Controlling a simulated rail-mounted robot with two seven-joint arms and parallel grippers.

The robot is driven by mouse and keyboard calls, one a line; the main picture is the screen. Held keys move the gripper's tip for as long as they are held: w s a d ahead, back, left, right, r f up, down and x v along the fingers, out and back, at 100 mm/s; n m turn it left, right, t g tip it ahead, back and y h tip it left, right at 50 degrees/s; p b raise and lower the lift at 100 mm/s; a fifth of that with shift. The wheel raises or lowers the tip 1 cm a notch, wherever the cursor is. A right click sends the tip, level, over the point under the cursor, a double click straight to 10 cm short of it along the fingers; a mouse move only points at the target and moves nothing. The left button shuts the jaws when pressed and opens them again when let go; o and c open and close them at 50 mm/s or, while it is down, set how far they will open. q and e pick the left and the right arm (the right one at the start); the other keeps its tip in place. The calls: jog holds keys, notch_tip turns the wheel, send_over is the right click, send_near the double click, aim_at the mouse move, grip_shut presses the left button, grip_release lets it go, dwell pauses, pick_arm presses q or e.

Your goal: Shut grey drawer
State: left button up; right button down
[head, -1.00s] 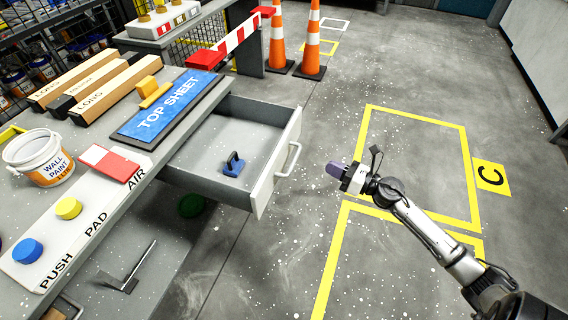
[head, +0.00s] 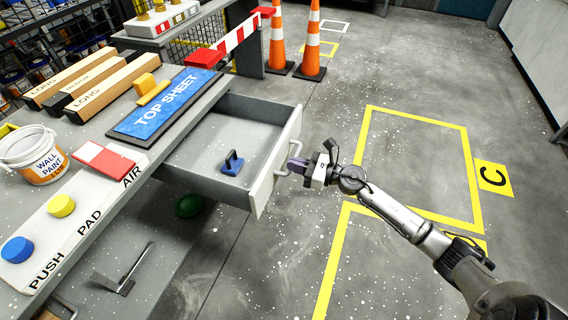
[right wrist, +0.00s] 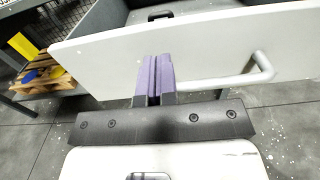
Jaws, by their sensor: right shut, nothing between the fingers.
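The grey drawer (head: 218,137) is pulled out from the workbench in the head view, with a white front (head: 262,196) and a bar handle (head: 289,157). A blue object with a handle (head: 232,164) lies inside it. My right gripper (head: 291,167) is shut and empty, its fingers at the drawer's handle side. In the right wrist view its purple fingers (right wrist: 154,80) are together before the white front, left of most of the handle (right wrist: 258,70). I cannot tell whether they touch the front. My left gripper is not in view.
The bench top holds a paint pail (head: 34,154), a blue TOP SHEET board (head: 166,105), and yellow (head: 61,205) and blue (head: 18,249) buttons. Traffic cones (head: 312,50) stand behind. The floor right of the drawer, with yellow markings (head: 366,130), is open.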

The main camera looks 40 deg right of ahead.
aim_at(276, 159)
jog(key=shift+b+x, duration=0.3)
jog(key=shift+x, duration=1.4)
